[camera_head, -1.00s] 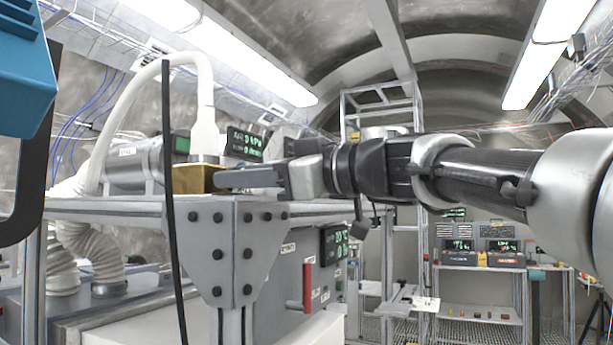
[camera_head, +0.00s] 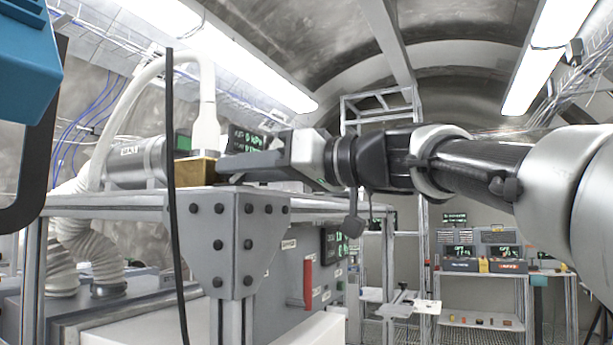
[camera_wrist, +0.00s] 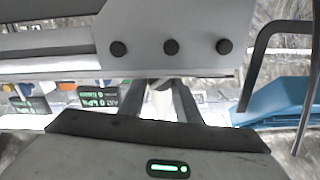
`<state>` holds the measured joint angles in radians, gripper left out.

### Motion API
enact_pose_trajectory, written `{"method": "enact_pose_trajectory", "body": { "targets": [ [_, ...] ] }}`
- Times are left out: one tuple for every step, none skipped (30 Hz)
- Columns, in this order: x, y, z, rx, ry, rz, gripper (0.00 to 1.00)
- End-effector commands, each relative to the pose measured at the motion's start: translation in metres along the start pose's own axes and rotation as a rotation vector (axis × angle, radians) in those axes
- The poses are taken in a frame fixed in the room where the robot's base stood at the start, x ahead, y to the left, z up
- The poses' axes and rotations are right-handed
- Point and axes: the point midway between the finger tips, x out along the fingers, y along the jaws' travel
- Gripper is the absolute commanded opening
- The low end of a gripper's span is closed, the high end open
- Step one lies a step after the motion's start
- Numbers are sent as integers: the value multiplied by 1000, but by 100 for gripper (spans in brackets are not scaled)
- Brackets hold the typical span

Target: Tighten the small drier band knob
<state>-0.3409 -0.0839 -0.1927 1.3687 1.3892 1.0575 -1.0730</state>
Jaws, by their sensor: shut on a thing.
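My gripper (camera_head: 226,166) reaches left over the steel frame's top corner, with its fingertips beside a brass block (camera_head: 193,171). The block sits below the end of a white hose fitting (camera_head: 205,132), next to a grey metal cylinder (camera_head: 137,164). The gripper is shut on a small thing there. The small drier band knob is hidden by the fingers, so its shape and angle cannot be made out. In the wrist view the two fingers (camera_wrist: 166,96) run up behind a grey bolted plate, with a pale patch between them; their tips are covered.
The grey bolted corner plate (camera_head: 236,235) lies just under my gripper. A black upright cable (camera_head: 174,230) and a blue box (camera_head: 22,55) stand at the left. A red handle (camera_head: 307,283) is on the cabinet below. Shelves with instruments (camera_head: 485,265) are farther back.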

Motion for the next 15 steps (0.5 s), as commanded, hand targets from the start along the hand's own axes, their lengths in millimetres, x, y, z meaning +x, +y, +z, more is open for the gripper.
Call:
{"method": "enact_pose_trajectory", "body": {
  "targets": [
    [0,1,1,29,-1,1,8],
    [0,1,1,48,-1,1,8],
    [0,1,1,71,-1,1,8],
    [0,1,1,86,-1,1,8],
    [0,1,1,102,-1,1,8],
    [0,1,1,120,-1,1,8],
    [0,1,1,134,-1,1,8],
    [0,1,1,144,-1,1,8],
    [0,1,0,159,-1,1,8],
    [0,1,0,167,-1,1,8],
    [0,2,0,175,-1,1,8],
    [0,2,0,184,-1,1,8],
    [0,2,0,190,-1,1,8],
    [0,2,0,195,-1,1,8],
    [0,2,0,199,-1,1,8]
  ]
}}
